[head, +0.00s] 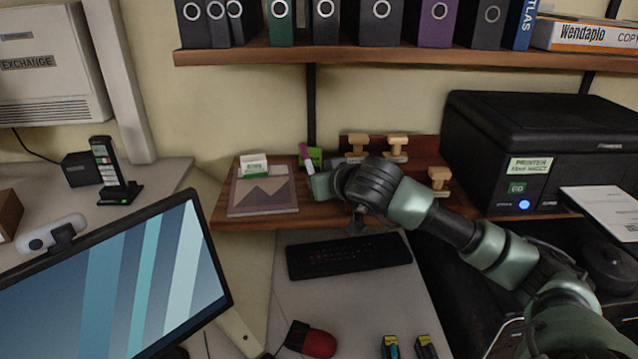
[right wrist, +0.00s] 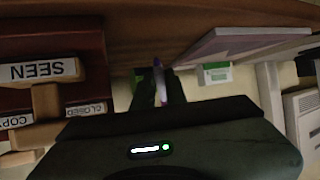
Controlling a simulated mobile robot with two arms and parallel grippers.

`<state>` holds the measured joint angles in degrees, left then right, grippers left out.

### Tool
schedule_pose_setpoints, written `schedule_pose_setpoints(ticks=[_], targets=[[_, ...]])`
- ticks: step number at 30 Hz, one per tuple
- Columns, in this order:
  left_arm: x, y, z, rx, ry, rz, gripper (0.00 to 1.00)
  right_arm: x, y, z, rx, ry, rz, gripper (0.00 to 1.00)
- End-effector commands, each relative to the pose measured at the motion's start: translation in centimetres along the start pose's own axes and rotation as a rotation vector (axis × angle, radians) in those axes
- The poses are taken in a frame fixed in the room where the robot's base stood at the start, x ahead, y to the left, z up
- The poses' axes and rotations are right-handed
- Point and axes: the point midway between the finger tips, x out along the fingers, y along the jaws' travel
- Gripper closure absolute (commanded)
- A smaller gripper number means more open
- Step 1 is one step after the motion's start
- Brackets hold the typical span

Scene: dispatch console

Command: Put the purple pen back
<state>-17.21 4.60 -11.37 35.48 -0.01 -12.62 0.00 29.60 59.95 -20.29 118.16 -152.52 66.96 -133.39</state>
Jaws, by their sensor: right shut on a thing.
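The purple pen (head: 306,153) is a thin purple and white stick above the wooden shelf board (head: 215,215). My right gripper (head: 311,175) is over this board and shut on the pen. In the right wrist view the pen (right wrist: 160,80) stands between the two dark fingers of my gripper (right wrist: 160,92). A bright green item (head: 316,155) is just behind the pen; its shape is partly hidden. No pen holder can be made out clearly. My left gripper is not in view.
Wooden stamps (head: 357,144) stand right of my gripper, close to the forearm. A flat picture-covered item (head: 264,196) with a small green and white box (head: 254,164) lies left. A keyboard (head: 348,256) lies below, and a black printer (head: 540,140) is at right.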

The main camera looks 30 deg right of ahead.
Motion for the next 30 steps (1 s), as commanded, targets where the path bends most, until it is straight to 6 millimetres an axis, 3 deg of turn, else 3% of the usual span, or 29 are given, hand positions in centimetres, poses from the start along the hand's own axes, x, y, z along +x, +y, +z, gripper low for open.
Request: schedule_pose_setpoints(ticks=[14,15,17,18,30], targets=[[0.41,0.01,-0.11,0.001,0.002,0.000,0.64,0.60,0.04,1.16,0.000,0.002,0.001,1.00],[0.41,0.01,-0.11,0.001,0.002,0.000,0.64,0.60,0.04,1.15,0.000,0.002,0.001,0.84],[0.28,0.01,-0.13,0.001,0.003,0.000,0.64,0.54,0.03,1.05,0.000,0.002,0.001,0.68],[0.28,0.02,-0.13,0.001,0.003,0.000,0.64,0.54,0.03,1.05,0.000,0.002,0.001,0.65],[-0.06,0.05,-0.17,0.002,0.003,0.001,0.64,0.11,0.06,0.73,-0.001,0.002,0.001,0.65]])
